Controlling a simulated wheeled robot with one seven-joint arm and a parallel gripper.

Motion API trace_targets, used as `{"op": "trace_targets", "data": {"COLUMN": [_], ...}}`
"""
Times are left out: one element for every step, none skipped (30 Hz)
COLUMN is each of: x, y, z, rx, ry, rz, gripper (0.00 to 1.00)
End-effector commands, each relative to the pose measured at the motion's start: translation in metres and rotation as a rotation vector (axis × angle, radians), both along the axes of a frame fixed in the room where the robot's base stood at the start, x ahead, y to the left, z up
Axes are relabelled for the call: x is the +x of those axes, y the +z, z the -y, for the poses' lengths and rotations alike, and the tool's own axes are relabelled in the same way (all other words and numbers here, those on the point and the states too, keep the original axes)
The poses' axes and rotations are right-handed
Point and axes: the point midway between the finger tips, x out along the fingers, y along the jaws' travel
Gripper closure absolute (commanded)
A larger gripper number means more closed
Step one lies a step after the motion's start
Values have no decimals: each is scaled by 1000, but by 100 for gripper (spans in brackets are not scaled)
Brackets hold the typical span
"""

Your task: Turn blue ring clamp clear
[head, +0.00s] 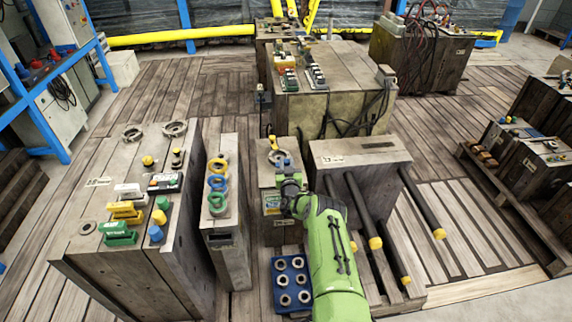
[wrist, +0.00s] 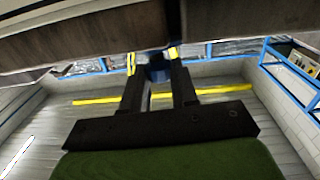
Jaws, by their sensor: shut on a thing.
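My gripper (wrist: 153,62) is shut on a blue part (wrist: 158,70), which I take to be the blue ring clamp. Only a small part of it shows between the yellow-tipped fingers. In the head view the blue ring clamp (head: 284,163) shows as a small blue patch at my gripper (head: 284,168), on top of a narrow grey mould block (head: 266,178). A grey ring and a yellow lever (head: 272,142) sit just beyond it.
A narrow block to the left carries yellow, blue and green rings (head: 217,182). A wide block (head: 85,235) further left holds coloured clamps and knobs. Yellow-ended dark bars (head: 425,205) lean at the right block (head: 360,152). A blue tray (head: 281,264) lies in front.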

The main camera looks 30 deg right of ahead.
Motion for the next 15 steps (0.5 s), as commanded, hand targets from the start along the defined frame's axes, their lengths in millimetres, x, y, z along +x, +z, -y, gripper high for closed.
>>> {"op": "trace_targets", "data": {"x": [-1,-1,-1,-1,-2,-2,-2,-2,-2,-2,-2,-2,-2,-2,-2], "y": [-1,-1,-1,-1,-1,-1,-1,-1,-1,-1,-1,-1,-1,-1,-1], "z": [1,2,2,3,3,3,3,3,4,4,4,4,4,4,4], "rx": [-7,-7,-7,-5,-5,-3,-4,-2,-2,-2,-1,-3,-1,-1,-1], "ry": [42,70,108,136,161,189,207,223,242,255,267,282,293,303,316], "rz": [-5,-4,-4,-3,-4,-2,-2,-2,-1,-2,-1,0,-1,-1,-1], "gripper": [100,100,100,100,100,100,100,100,100,100,100,100,100,100,100]}}
